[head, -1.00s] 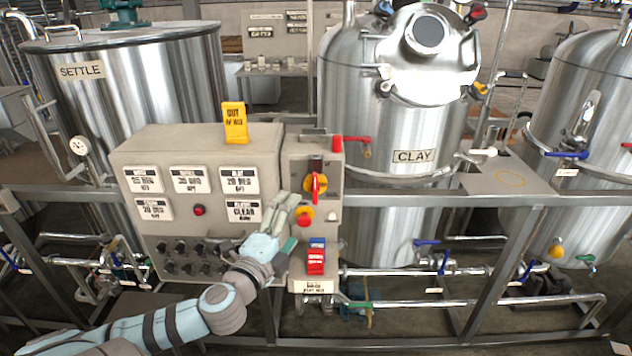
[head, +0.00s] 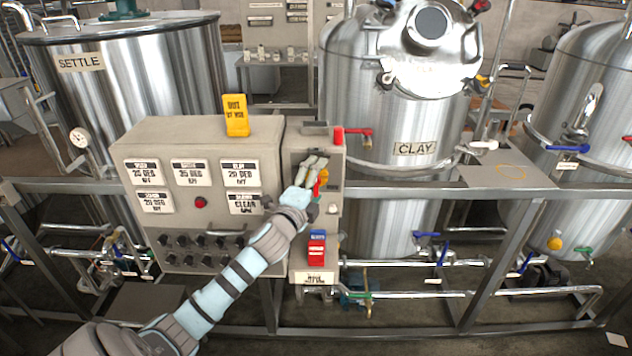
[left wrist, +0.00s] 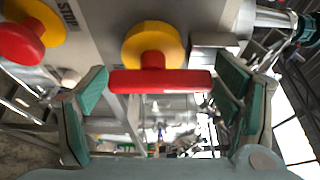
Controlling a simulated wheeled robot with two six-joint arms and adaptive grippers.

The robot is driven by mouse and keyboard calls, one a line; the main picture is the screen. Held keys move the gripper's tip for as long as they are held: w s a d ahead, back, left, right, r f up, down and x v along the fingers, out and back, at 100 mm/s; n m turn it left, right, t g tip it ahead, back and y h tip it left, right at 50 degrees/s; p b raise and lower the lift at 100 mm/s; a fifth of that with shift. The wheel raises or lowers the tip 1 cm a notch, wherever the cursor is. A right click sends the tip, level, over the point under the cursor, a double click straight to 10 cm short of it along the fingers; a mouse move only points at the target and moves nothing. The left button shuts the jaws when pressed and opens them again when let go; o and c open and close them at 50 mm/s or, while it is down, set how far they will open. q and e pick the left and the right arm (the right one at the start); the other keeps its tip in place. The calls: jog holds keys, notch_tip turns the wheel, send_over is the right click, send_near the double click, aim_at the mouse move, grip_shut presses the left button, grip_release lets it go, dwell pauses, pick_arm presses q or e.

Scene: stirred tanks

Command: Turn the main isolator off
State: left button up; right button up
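The main isolator is a red bar handle on a yellow round base, on the grey panel's right-hand box. In the left wrist view the red handle (left wrist: 160,81) lies between my two green-padded fingers, with the yellow base (left wrist: 152,42) behind it. My left gripper (left wrist: 165,100) is open around the handle, with gaps on both sides. In the head view the left gripper (head: 316,168) covers most of the isolator; a bit of its yellow base (head: 324,177) shows. A red stop button on a yellow base (left wrist: 22,42) sits beside it. My right gripper is not in view.
The grey control panel (head: 190,135) carries display plates, black knobs and a yellow sign (head: 236,115) on top. A red-handled valve (head: 358,132) is right of the box. A red padlock-like block (head: 317,250) sits below. Steel tanks and rails stand behind.

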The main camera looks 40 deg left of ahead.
pick_arm(q)
jog(key=shift+s+d+r, duration=0.1)
jog(key=shift+s, duration=0.05)
jog(key=c, duration=0.7)
